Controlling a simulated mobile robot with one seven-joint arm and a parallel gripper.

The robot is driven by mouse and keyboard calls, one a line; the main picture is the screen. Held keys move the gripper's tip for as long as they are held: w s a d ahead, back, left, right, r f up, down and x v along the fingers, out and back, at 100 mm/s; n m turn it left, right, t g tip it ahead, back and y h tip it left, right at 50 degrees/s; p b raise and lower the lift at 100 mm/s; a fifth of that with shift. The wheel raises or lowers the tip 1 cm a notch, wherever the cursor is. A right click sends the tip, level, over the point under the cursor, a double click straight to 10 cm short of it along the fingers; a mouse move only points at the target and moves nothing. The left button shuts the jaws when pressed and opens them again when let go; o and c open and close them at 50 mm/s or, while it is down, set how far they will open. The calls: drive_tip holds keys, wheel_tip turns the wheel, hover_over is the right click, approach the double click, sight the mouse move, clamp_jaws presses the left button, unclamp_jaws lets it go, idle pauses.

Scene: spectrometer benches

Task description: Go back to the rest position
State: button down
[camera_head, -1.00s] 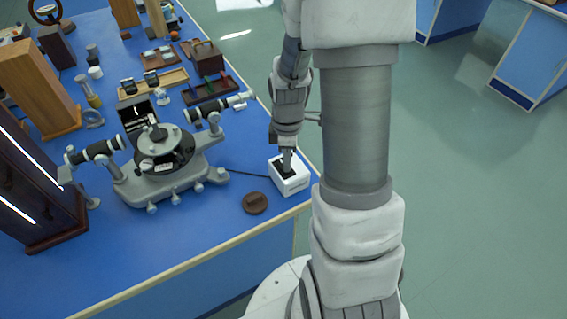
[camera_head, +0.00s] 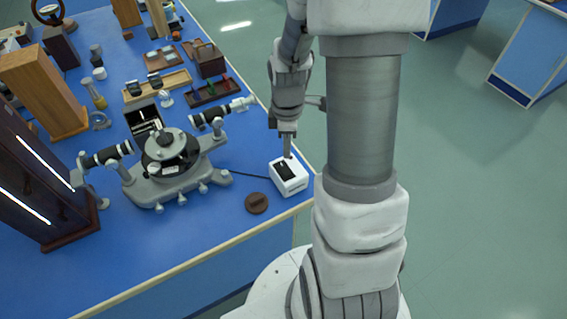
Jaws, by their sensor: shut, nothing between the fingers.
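My gripper (camera_head: 287,150) points down at the right end of the blue bench (camera_head: 200,255). It is shut with nothing between its fingers. Its fingertips are at the far edge of a small white box (camera_head: 290,184) with a dark top panel. Whether the tips touch the box or hang just above it, I cannot tell.
A grey spectrometer (camera_head: 172,170) stands left of the box, and a dark cable runs between them. A round brown piece (camera_head: 256,203) lies in front of the box. Dark and light wooden cases stand at the left. Open floor lies right of the bench.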

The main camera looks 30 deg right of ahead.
idle(0.4)
drive_tip(key=s+a+r+m+t, duration=0.2)
drive_tip(key=s+a+r+m, duration=0.1)
drive_tip(key=r, duration=0.4)
drive_tip(key=s+a+r+m+t, duration=0.1)
drive_tip(key=s+a+r+m, duration=0.3)
drive_tip(key=r, duration=0.4)
drive_tip(key=s+a+r+m+t, duration=0.2)
drive_tip(key=s+r+m, duration=0.3)
drive_tip(key=r, duration=0.3)
drive_tip(key=shift+s+a+t, duration=0.2)
drive_tip(key=shift+a+t, duration=0.1)
drive_tip(key=shift+a, duration=0.5)
